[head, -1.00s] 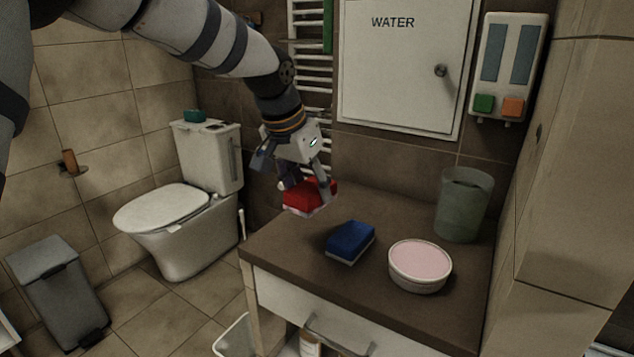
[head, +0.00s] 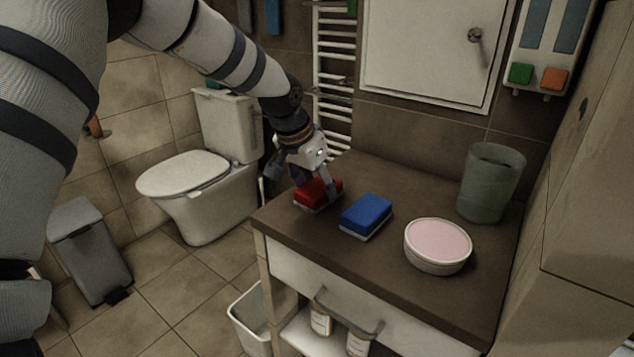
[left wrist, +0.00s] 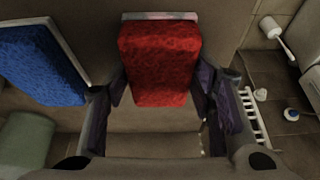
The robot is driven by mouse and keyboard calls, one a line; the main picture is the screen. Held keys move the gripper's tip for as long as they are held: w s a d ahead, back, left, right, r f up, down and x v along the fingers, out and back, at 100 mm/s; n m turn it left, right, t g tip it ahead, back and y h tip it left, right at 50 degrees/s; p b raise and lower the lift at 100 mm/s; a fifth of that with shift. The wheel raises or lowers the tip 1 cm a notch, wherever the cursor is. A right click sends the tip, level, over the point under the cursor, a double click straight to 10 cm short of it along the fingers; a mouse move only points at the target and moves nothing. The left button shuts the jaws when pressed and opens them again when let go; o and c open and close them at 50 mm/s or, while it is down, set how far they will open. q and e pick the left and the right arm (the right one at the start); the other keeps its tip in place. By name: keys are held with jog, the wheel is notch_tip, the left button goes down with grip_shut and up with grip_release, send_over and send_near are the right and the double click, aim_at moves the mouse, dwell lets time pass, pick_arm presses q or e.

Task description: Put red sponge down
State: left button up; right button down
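The red sponge (head: 318,193), with a pale underside, is at the left back part of the brown countertop (head: 360,262). It looks to be at the counter surface; a small gap cannot be ruled out. My left gripper (head: 315,187) reaches down over it, with its fingers on either side. In the left wrist view the red sponge (left wrist: 160,62) sits between the two dark fingers (left wrist: 160,88), which appear to touch its sides. The blue sponge (head: 367,212) lies just right of the red one. My right gripper is not in view.
A round dish with a pink top (head: 438,243) and a greenish tumbler (head: 490,185) stand to the right on the counter. A towel radiator (head: 335,75) and the water cabinet door (head: 425,50) are behind. The toilet (head: 195,185) is left. The counter's front strip is clear.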

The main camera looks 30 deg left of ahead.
aim_at(310, 192)
pick_arm(q)
jog(key=shift+o, duration=1)
jog(key=shift+f, duration=0.1)
jog(key=v, duration=0.7)
jog(key=shift+w+d+r+p, duration=0.15)
jog(key=shift+d+r+p, duration=0.1)
jog(key=shift+p, duration=0.05)
jog(key=v, duration=0.5)
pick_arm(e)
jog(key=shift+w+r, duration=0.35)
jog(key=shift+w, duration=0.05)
